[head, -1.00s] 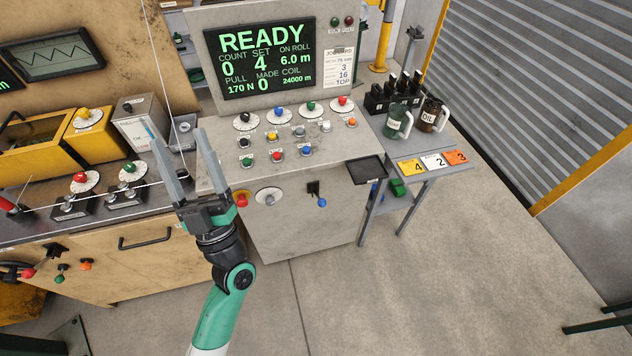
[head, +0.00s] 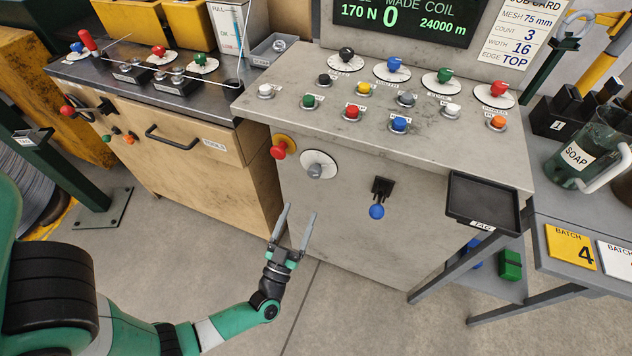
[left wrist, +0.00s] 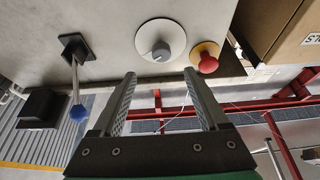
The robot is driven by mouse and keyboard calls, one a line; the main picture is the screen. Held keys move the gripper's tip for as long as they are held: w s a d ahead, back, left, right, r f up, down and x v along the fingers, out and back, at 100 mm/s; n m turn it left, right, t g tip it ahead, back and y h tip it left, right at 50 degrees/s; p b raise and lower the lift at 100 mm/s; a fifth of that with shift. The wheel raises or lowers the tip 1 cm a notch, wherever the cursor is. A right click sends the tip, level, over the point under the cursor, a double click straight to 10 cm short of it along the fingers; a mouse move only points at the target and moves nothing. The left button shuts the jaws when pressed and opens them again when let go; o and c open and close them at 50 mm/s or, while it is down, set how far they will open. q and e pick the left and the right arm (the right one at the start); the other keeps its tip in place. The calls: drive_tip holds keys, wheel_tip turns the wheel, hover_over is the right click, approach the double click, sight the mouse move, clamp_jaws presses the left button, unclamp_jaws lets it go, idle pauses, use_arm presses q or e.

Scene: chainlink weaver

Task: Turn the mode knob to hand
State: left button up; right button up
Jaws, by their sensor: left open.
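A grey knob on a round white dial (head: 316,168) sits on the front face of the grey console, right of a red mushroom button on a yellow ring (head: 280,148). The lettering near it is too small to read. My left gripper (head: 300,212) is open and empty, below the knob in the head view, fingers pointing up. In the left wrist view the grey knob (left wrist: 161,51) lies just beyond and between the open fingertips (left wrist: 159,76), apart from them. Its pointer mark is too small to read surely. My right gripper is not in view.
A black lever with a blue ball (head: 377,211) hangs right of the knob. A black tray (head: 485,204) sticks out at the console's right corner. Several dials and coloured buttons cover the sloped top. A tan cabinet (head: 190,160) stands to the left. The floor in front is clear.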

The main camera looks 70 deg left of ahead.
sight(313, 176)
use_arm(q)
drive_tip(key=b+x, duration=0.2)
drive_tip(key=x, duration=0.9)
drive_tip(key=shift+s+a, duration=0.1)
drive_tip(key=shift+a, duration=0.05)
clamp_jaws()
